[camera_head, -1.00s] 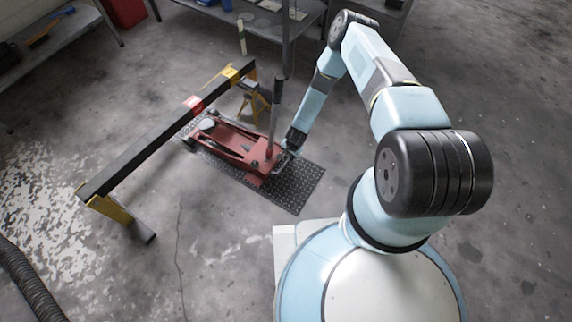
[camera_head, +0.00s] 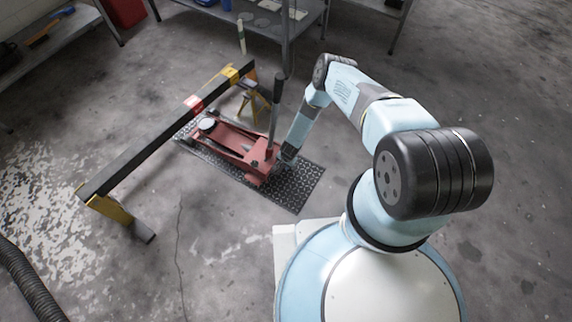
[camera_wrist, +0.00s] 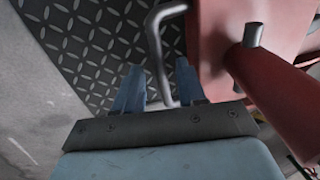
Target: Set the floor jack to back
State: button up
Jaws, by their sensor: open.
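The red floor jack (camera_head: 233,143) lies on a black tread-plate mat (camera_head: 297,187), its round pad towards the left and its dark handle (camera_head: 277,105) standing nearly upright. My gripper (camera_head: 286,156) is low at the right end of the jack. In the wrist view, the jack's red body (camera_wrist: 215,40) fills the upper right. A bent grey metal bar (camera_wrist: 156,45) on the jack runs down between my open blue fingers (camera_wrist: 158,85). The fingers stand on either side of the bar, and I cannot tell whether either touches it.
A black rail (camera_head: 150,143) with a red band (camera_head: 193,103) and a yellow band (camera_head: 231,74) stands on yellow legs alongside the jack. A metal bench (camera_head: 262,30) is at the back. A dark hose (camera_head: 28,285) lies at lower left. The floor at right is clear.

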grip_shut()
dwell(0.4)
